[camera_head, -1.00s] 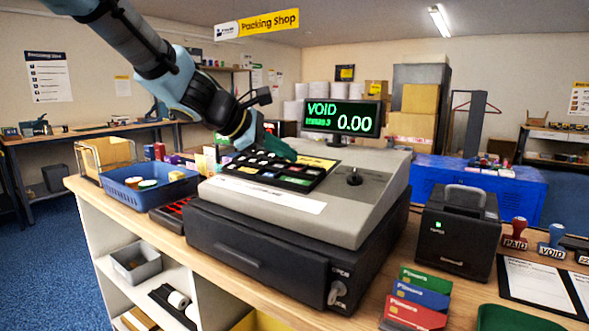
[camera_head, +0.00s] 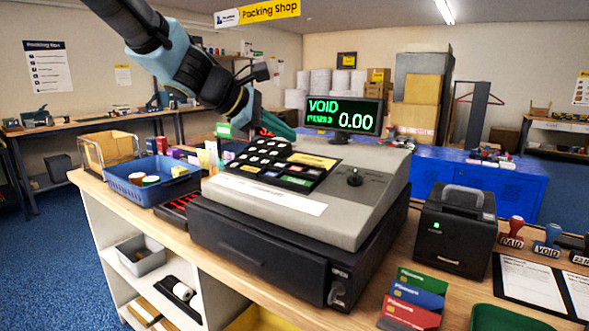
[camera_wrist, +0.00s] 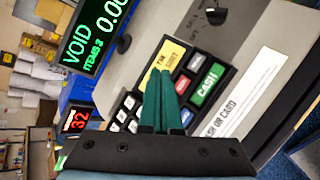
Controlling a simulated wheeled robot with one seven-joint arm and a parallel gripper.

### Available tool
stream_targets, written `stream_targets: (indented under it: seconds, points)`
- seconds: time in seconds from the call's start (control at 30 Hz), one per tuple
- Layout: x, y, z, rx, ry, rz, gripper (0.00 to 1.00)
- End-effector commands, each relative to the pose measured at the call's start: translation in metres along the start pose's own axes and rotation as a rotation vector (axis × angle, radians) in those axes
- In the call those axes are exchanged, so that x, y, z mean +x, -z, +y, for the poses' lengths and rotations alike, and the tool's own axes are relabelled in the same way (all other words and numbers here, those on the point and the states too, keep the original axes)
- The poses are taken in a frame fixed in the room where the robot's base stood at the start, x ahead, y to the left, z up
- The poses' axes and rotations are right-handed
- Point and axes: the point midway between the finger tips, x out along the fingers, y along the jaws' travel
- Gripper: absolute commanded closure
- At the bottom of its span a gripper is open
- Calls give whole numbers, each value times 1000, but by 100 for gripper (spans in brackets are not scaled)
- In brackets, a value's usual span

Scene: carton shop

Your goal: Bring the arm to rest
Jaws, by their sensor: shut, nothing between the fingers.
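My gripper (camera_head: 279,127) is above the back left part of the cash register (camera_head: 375,203), behind its keypad (camera_head: 270,165). The gripper is shut, its green fingers together and holding nothing. In the wrist view the closed fingers (camera_wrist: 166,92) point over the keypad, which has a green CASH key (camera_wrist: 207,82) and a yellow key (camera_wrist: 172,54). I cannot tell a touch there; the fingers look apart from the keys. The register's display (camera_head: 342,115) reads VOID and 0.00.
A blue tray (camera_head: 130,186) with small items stands left of the register. A black printer (camera_head: 456,230) stands at the right, with stamps (camera_head: 513,232) beyond it. Coloured cards (camera_head: 415,297) stand at the counter's front. The air above the register's right side is clear.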

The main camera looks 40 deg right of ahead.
Motion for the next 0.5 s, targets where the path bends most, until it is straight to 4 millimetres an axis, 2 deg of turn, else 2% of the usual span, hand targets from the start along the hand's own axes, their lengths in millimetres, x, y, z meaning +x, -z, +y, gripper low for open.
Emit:
stream_targets:
  seconds: [0.33, 0.43, 0.5]
  points:
    - [-1, 4, -2, 6, 4, 9, 100]
    - [-9, 26, -13, 38, 27, 56, 100]
    - [-21, 53, -30, 82, 63, 116, 100]
